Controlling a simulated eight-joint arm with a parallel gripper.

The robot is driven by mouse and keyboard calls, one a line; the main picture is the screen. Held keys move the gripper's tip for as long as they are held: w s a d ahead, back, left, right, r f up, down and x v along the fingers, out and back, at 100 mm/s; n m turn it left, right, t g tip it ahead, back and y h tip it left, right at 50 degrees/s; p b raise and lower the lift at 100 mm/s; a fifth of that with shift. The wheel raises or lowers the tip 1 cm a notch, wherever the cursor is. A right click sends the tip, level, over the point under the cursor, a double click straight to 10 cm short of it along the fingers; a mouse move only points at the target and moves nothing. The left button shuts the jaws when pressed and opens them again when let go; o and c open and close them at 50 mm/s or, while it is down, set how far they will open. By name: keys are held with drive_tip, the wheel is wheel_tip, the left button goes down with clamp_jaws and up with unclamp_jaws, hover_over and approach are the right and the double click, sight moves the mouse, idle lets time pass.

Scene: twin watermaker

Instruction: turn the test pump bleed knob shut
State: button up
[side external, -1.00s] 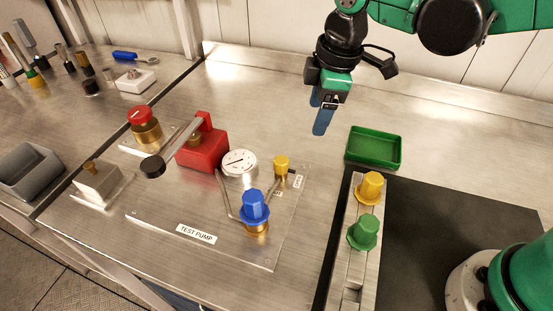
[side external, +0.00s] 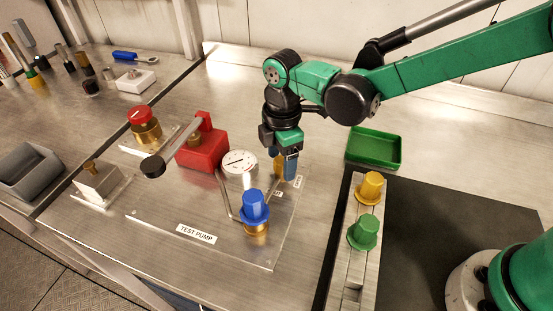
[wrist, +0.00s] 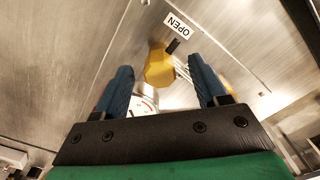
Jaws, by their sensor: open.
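The yellow bleed knob (wrist: 159,68) shows in the wrist view, between and just beyond the two blue fingers, with a dark pointer on it toward the OPEN label (wrist: 178,25). My gripper (wrist: 161,80) is open and I see no finger closed on the knob. In the side view my gripper (side external: 285,173) hangs over the test pump plate (side external: 150,220), and its fingers hide most of the yellow knob. The pressure gauge (side external: 240,162) is just left of it.
The blue knob (side external: 254,205) stands in front of my gripper. The red pump body (side external: 203,145) with its lever is to the left. A green tray (side external: 374,147) and a rail with yellow (side external: 370,187) and green (side external: 363,232) knobs are on the right.

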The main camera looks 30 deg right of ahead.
clamp_jaws()
drive_tip(key=shift+m, duration=0.3)
drive_tip(key=m, duration=0.3)
drive_tip(key=shift+m, duration=0.3)
drive_tip(key=m, duration=0.4)
drive_tip(key=shift+m, duration=0.3)
drive_tip(key=m, duration=0.4)
drive_tip(key=shift+r, duration=0.1)
drive_tip(key=shift+m, duration=2.5)
